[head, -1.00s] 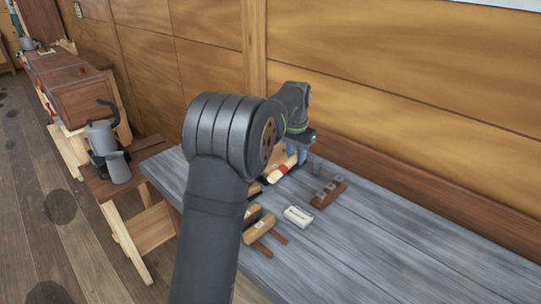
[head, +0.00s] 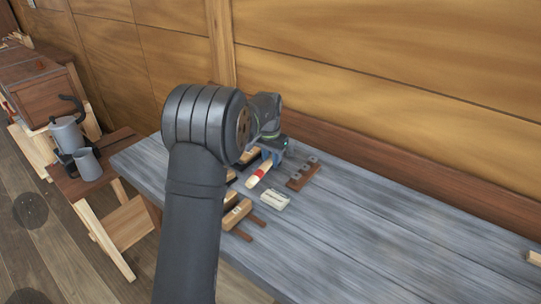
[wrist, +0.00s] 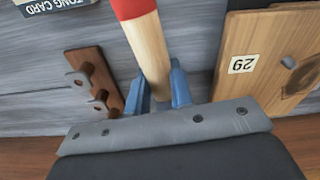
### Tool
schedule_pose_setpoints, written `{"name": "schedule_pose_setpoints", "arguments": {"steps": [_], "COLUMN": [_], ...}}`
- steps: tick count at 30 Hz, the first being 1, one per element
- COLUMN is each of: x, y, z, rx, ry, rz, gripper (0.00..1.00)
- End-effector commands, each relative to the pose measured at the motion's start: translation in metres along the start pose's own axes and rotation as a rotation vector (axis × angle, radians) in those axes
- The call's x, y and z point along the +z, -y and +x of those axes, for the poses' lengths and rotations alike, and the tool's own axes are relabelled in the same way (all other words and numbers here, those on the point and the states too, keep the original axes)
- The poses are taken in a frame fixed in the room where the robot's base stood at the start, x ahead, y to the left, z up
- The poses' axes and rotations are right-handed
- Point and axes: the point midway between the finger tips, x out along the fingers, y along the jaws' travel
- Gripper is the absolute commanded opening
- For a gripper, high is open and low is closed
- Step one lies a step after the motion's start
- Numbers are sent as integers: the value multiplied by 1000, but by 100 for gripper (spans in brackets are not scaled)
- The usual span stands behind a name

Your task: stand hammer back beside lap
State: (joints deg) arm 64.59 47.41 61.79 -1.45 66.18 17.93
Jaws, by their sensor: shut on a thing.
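My gripper (head: 268,158) is over the far left part of the grey bench. Its blue fingers, also in the wrist view (wrist: 160,88), are shut on the hammer's pale wooden handle with a red band (head: 260,174). In the wrist view the handle (wrist: 147,45) runs from between the fingers out past the top edge. The hammer's head is not visible, and I cannot tell whether the handle touches the bench. I cannot make out which thing is the lap.
A brown rack with metal fittings (head: 302,176) stands right of the gripper. A white labelled block (head: 275,201) and wooden blocks (head: 237,213) lie nearer. A board marked 29 (wrist: 265,62) is beside the fingers. The bench's right side (head: 400,230) is mostly clear.

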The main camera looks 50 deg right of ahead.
Motion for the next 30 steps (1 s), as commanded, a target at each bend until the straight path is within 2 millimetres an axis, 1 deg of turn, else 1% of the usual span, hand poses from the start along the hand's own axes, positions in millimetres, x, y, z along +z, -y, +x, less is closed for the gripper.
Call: {"name": "schedule_pose_setpoints", "arguments": {"steps": [13,27,28,30], "x": [0,0,0,0], "y": [0,0,0,0], "z": [0,9,9,9], "rx": [-1,0,0,0], "ry": [-2,-1,-1,-1], "rz": [0,0,0,0], "gripper": [0,0,23,36]}}
